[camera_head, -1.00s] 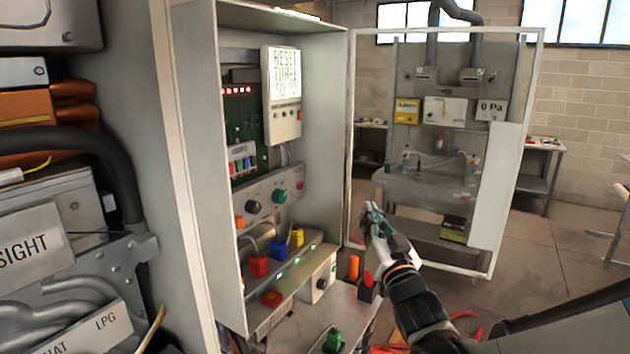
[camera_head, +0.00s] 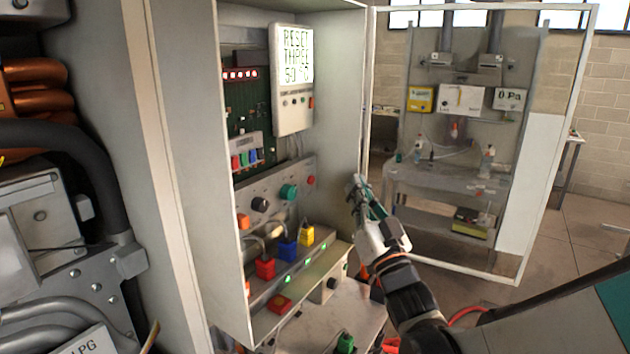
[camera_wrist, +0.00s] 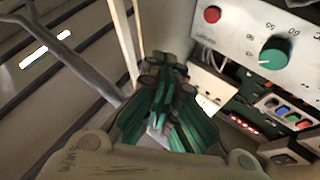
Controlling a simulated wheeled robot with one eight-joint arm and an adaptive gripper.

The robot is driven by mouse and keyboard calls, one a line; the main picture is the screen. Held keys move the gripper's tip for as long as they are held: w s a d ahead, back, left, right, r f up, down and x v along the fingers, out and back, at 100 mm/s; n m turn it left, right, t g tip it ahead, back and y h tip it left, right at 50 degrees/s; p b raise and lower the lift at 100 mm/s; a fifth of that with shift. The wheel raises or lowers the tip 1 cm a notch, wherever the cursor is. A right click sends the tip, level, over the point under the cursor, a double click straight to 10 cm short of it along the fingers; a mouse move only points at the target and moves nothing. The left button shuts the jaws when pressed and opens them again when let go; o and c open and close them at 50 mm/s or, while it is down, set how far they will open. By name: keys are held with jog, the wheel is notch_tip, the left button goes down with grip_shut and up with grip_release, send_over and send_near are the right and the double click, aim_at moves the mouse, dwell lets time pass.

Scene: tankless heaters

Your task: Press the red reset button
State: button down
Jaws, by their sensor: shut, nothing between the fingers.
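A small round red button (camera_head: 311,181) sits at the right end of the grey knob panel (camera_head: 273,197) in the open cabinet. In the wrist view the same red button (camera_wrist: 212,14) is at the top, left of a teal knob (camera_wrist: 275,53). I cannot read a label that names it as reset. My gripper (camera_head: 357,183) is shut and empty, right of the panel near the cabinet's right wall and apart from the button. In the wrist view my gripper (camera_wrist: 165,65) has its fingertips together, below and left of the button.
The cabinet's right wall (camera_head: 337,110) stands beside my gripper. A display (camera_head: 292,55) shows "RESET" and more text. Red, blue and yellow plugs (camera_head: 287,251) and a large red button (camera_head: 279,304) lie lower. The glazed door (camera_head: 375,70) hangs open at right.

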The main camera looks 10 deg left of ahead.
jog(key=w+a, duration=0.2)
jog(key=a, duration=0.4)
jog(key=shift+w+a, duration=0.15)
jog(key=shift+a, duration=0.15)
jog(key=shift+a, duration=0.1)
dwell(1.2)
jog(key=shift+w+a, duration=0.15)
jog(key=shift+a, duration=0.15)
jog(key=shift+w+a+b, duration=0.1)
jog(key=shift+a+b, duration=0.2)
jog(key=shift+a, duration=0.05)
dwell(0.6)
jog(key=shift+d, duration=0.1)
dwell(0.4)
jog(key=shift+s+d, duration=0.25)
jog(key=shift+d, duration=0.4)
jog(key=shift+d, duration=0.1)
jog(key=d, duration=0.1)
jog(key=s+d, duration=0.1)
jog(key=d, duration=0.2)
jog(key=shift+s+d+b, duration=0.25)
jog(key=shift+s+b, duration=0.05)
jog(key=shift+s, duration=0.05)
